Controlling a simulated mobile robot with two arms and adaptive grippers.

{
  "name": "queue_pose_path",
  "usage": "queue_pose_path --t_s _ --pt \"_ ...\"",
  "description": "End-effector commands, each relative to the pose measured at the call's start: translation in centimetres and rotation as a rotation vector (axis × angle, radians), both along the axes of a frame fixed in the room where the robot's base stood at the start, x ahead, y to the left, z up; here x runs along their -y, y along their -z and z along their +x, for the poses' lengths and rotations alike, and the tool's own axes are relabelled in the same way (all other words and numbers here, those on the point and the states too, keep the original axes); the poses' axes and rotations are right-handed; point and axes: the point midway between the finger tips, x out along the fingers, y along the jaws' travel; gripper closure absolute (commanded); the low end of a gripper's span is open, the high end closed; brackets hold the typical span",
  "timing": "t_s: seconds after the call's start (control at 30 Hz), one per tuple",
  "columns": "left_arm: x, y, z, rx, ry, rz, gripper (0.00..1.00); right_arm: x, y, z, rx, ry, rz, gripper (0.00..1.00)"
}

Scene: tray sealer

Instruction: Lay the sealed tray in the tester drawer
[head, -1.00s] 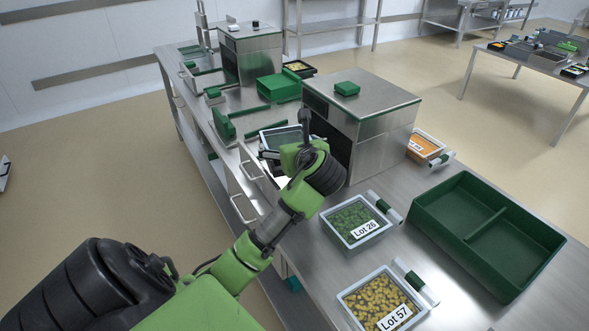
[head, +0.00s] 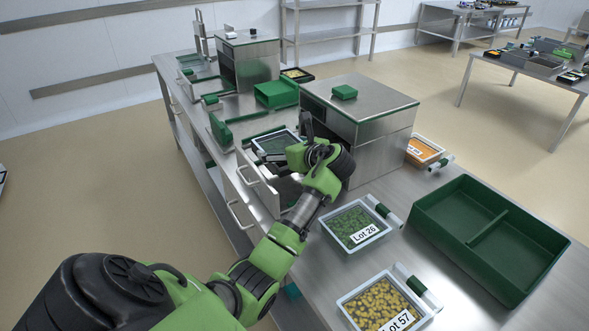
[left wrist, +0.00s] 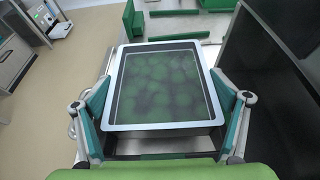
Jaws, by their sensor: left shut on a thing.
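The sealed tray (head: 272,145) is dark and shallow with a pale rim, and its film covers round green pieces. In the left wrist view the tray (left wrist: 160,127) looks roughly level. My left gripper (left wrist: 160,98) is shut on it, with a green pad against each side. In the head view the left gripper (head: 287,157) holds the tray left of the big steel machine (head: 360,120). An open drawer (head: 256,186) with a bar handle shows below the tray; my arm and the tray hide much of its inside. My right gripper is out of view.
A tray marked Lot 26 (head: 356,227) and one marked Lot 57 (head: 384,303) stand on the near bench. A green divided bin (head: 490,238) is at the right. A green box (head: 276,93) and a smaller steel machine (head: 248,62) stand farther back.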

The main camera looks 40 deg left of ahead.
Motion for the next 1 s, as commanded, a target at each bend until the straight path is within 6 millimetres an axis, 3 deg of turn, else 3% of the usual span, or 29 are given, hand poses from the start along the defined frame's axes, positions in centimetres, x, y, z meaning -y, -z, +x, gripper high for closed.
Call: queue_pose_path --t_s 0.2,0.37,0.6,0.97,1.0 --pt "1.9 2.6 1.2 0.003 0.000 0.001 0.39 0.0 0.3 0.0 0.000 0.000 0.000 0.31" --pt "2.4 3.3 1.5 0.002 0.001 0.001 0.39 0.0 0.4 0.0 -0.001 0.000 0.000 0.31" --pt "2.8 6.6 1.7 0.000 0.001 0.001 0.39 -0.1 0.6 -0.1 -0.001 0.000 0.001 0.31" --pt "2.7 7.0 1.7 0.001 0.002 0.002 0.39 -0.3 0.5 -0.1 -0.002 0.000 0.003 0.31" --pt "2.7 7.1 1.7 0.000 0.001 0.000 0.00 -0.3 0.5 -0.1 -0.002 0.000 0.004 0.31"
